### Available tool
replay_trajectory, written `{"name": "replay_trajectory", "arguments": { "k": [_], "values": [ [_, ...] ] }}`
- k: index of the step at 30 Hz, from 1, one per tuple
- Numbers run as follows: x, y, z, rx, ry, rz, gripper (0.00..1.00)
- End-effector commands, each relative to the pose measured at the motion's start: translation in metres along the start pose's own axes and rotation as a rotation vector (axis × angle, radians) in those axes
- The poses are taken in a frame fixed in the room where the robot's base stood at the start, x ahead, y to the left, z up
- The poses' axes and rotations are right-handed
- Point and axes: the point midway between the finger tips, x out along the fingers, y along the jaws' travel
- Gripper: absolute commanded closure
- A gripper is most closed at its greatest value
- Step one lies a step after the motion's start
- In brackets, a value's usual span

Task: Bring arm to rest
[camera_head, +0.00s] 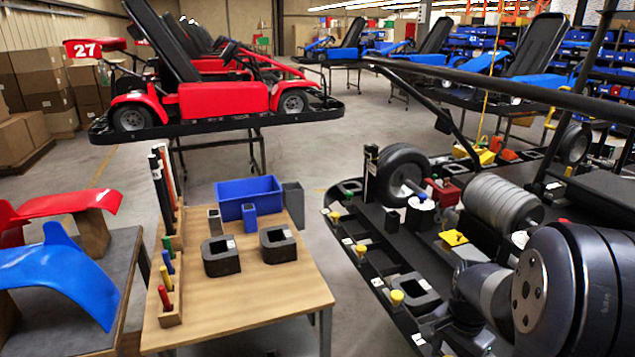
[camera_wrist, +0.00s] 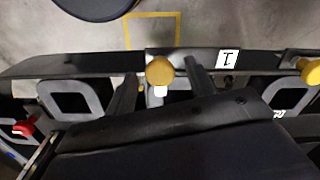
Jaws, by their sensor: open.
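My gripper (camera_wrist: 161,84) is open in the wrist view, with its two dark fingers apart. A yellow-topped knob (camera_wrist: 160,71) shows between the fingers in the picture. I cannot tell how far below the fingers it is, and nothing is seen gripped. In the head view my arm reaches in at the lower right, over the edge of the black kart chassis (camera_head: 372,262). The gripper's fingers cannot be made out there.
Black square sockets (camera_wrist: 68,101) line the chassis edge, with another yellow knob (camera_wrist: 312,71) at right. A wheel (camera_head: 403,172) stands on the chassis. Left of it is a wooden table (camera_head: 268,295) with a blue bin (camera_head: 262,190). Floor shows between table and chassis.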

Motion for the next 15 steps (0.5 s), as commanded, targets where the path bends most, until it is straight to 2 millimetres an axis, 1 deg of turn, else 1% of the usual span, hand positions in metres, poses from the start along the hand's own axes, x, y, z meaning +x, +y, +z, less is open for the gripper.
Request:
{"name": "replay_trajectory", "arguments": {
  "k": [15],
  "values": [
    [0.0001,-0.0001,-0.0002,-0.407,0.001,0.0,0.48]
  ]
}}
